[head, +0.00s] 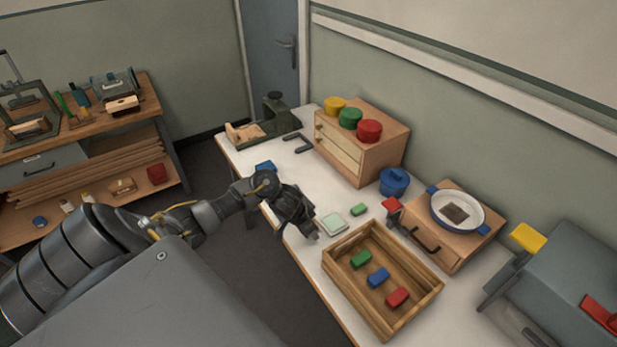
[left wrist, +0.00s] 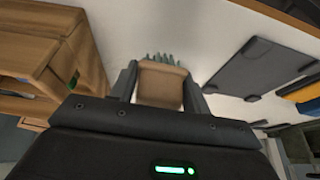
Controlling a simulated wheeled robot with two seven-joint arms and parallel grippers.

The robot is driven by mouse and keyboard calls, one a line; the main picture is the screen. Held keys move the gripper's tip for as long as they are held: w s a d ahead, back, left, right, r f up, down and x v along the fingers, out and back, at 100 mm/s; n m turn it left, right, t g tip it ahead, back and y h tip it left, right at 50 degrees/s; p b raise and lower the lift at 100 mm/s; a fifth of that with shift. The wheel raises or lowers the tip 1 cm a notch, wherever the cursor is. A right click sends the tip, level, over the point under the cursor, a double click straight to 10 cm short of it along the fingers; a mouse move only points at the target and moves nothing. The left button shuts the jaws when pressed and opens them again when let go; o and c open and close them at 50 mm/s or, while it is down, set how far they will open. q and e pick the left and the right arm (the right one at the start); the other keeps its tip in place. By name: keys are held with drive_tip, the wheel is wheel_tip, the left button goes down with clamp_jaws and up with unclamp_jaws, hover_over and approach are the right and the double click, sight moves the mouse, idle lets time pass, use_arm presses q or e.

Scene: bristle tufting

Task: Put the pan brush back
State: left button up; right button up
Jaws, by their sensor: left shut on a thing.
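My left gripper (head: 298,222) reaches over the near edge of the white bench, left of the wooden tray. In the left wrist view the gripper (left wrist: 160,88) is shut on a brush (left wrist: 160,84) with a tan block and dark green bristles, between its two dark fingers. The bristles point away from the wrist. I cannot make out the brush in the head view. A white pan (head: 474,219) with a blue rim and handles sits on a wooden box at the right, a dark brown square patch inside it. My right gripper is not in view.
The wooden tray (head: 334,271) holds a green, a blue and a red block. A pale green square (head: 334,224) and a small green block (head: 358,209) lie beside it. A blue pot (head: 394,183) and a drawer box (head: 340,152) with coloured lids stand behind. A grey machine (head: 560,290) stands right.

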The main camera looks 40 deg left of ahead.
use_arm(q)
drive_tip(key=f, duration=0.3)
drive_tip(key=shift+a+f, duration=0.1)
drive_tip(key=shift+a, duration=0.1)
drive_tip(key=shift+w+f, duration=0.1)
drive_tip(key=shift+f, duration=0.05)
drive_tip(key=shift+f, duration=0.15)
drive_tip(key=o, duration=0.9)
drive_tip(key=shift+o, duration=0.2)
drive_tip(key=shift+r, duration=0.3)
drive_tip(key=p+v, duration=0.2)
drive_tip(key=v, duration=1)
drive_tip(key=shift+p, duration=0.3)
